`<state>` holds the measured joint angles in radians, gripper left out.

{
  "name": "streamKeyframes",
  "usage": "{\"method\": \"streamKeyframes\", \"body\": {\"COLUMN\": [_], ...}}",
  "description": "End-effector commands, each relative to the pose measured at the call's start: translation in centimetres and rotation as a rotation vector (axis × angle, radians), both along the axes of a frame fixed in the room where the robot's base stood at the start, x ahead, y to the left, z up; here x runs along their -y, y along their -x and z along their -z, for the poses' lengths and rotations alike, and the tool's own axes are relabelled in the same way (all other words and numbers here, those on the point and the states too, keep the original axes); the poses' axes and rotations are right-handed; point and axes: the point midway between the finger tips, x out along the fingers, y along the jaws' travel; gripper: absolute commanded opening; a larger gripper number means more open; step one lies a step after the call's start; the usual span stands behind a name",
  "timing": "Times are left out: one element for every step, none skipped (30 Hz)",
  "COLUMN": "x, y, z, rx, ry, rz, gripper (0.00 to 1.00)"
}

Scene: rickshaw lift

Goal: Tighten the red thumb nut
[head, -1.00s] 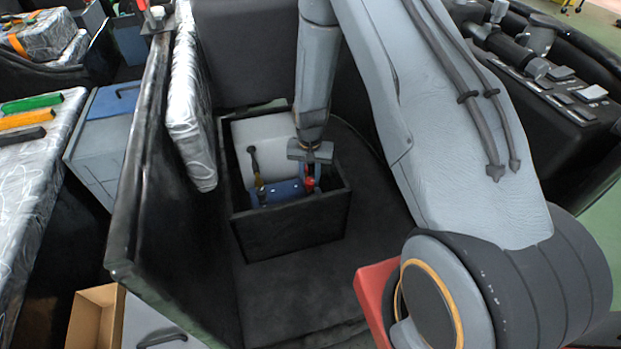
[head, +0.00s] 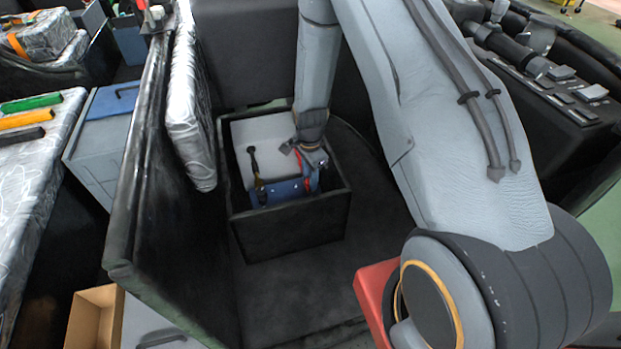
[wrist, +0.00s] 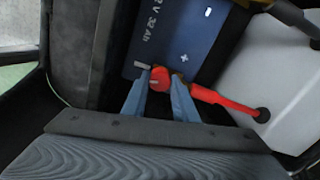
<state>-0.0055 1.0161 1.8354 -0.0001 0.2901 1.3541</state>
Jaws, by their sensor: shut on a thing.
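The red thumb nut (wrist: 160,77) sits at the edge of the blue battery (wrist: 190,30) in the wrist view, between the two blue-grey fingers of my gripper (wrist: 160,92). My gripper is shut on the nut. A red cable (wrist: 222,102) runs right from the nut to a black grommet on a white surface. In the head view my gripper (head: 311,178) reaches down into the black box, over the right end of the battery (head: 283,190). The nut is largely hidden there by my gripper.
The black open box (head: 290,231) has walls close around my gripper. A white block (head: 268,130) fills its back. A black cable (head: 254,165) with a yellowish end stands left of my gripper. A dark panel (head: 140,190) rises at the left.

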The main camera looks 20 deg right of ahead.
Motion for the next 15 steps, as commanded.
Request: {"method": "streamKeyframes", "body": {"x": [-0.03, -0.03, -0.03, -0.03, -0.03, -0.03, -0.03, -0.04, -0.04, -0.04, -0.04, -0.04, -0.04, -0.04, -0.04], "y": [0.01, 0.01, 0.02, 0.01, 0.01, 0.01, 0.01, 0.01, 0.01, 0.01, 0.01, 0.02, 0.02, 0.01, 0.01], "z": [-0.01, -0.01, -0.01, -0.01, -0.01, -0.01, -0.01, -0.01, -0.01, -0.01, -0.01, -0.01, -0.01, -0.01, -0.01], "rx": [0.000, 0.000, 0.000, 0.000, 0.000, 0.000, 0.000, 0.000, 0.000, 0.000, 0.000, 0.000, 0.000, 0.000, 0.000], "ry": [0.000, 0.000, 0.000, 0.000, 0.000, 0.000, 0.000, 0.000, 0.000, 0.000, 0.000, 0.000, 0.000, 0.000, 0.000], "rz": [0.031, 0.052, 0.077, 0.094, 0.111, 0.132, 0.145, 0.158, 0.173, 0.183, 0.193, 0.204, 0.210, 0.217, 0.224], "gripper": [0.04, 0.04, 0.04, 0.04, 0.04, 0.04, 0.04, 0.04, 0.04, 0.04, 0.04, 0.04, 0.04, 0.04, 0.04]}}
